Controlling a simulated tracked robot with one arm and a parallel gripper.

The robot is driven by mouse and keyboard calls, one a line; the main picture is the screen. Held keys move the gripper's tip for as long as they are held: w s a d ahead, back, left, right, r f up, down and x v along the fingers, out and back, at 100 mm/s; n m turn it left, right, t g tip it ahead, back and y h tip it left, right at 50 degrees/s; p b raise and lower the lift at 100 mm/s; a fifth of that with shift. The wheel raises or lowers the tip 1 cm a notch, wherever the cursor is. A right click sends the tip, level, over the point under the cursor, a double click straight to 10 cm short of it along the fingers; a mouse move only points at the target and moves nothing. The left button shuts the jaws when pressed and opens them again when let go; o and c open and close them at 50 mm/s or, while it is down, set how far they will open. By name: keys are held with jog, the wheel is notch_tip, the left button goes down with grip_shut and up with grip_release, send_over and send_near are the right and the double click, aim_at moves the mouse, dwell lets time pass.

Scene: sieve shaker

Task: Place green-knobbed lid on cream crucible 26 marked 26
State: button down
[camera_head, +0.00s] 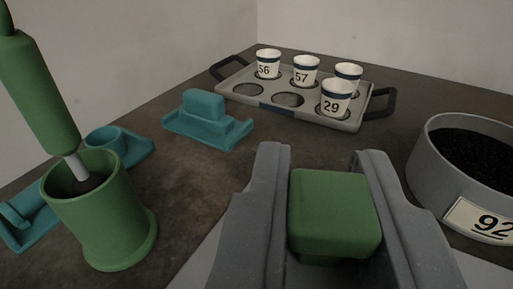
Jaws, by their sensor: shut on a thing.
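My gripper (318,165) is at the bottom centre, its two grey fingers on either side of a green knob (334,212). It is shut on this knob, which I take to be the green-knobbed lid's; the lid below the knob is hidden. Cream crucibles with dark bands stand in a grey tray (237,88) at the back. Their readable marks are 56 (267,66), 57 (304,72) and 29 (336,100). The number on the crucible behind 29 (348,74) is hidden. I see no crucible marked 26.
A green cup (108,222) with a green-handled tool (38,85) stands at the left. A grey round sieve marked 92 (432,175), with black grains, stands at the right. The tray's front-left holes are empty.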

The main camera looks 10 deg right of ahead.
jog(key=shift+w+a+f+b, duration=0.1)
jog(key=shift+w+f+b, duration=0.4)
jog(key=shift+w+f, duration=0.4)
jog(key=shift+w+a+f+b, duration=0.1)
jog(key=shift+w+f+b, duration=0.5)
jog(key=shift+f, duration=0.4)
jog(key=shift+f, duration=0.1)
jog(key=shift+f, duration=0.35)
jog(key=shift+f, duration=0.2)
jog(key=c, duration=1.3)
grip_release()
jog(key=shift+r, duration=0.15)
